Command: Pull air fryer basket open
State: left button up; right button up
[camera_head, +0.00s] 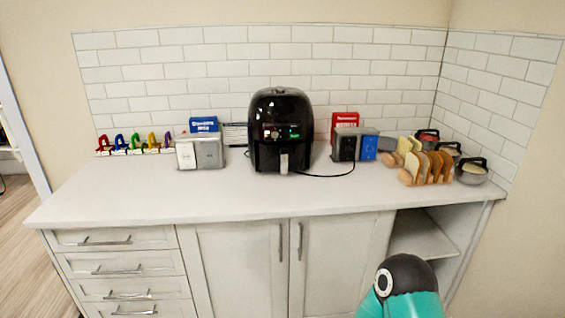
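The black air fryer (281,115) stands upright on the white countertop, near the middle and towards the back wall. Its front faces me, with a small lit panel and coloured marks. The basket (268,157) is in the lower front and looks closed. Its light grey handle (284,162) points towards me. A black cord runs from the fryer to the right. A teal and black part of my own arm shows at the bottom right, well apart from the fryer. Neither gripper's fingers are in view.
Grey boxes with a blue sign (204,125) stand left of the fryer, and boxes with a red sign (345,122) stand right. Bread slices in a rack (427,168) and lidded pots (471,171) fill the right corner. The countertop (230,195) before the fryer is clear.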

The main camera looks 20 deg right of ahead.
aim_at(284, 158)
jog(key=u, duration=0.05)
jog(key=i, duration=1)
jog(key=z, duration=0.05)
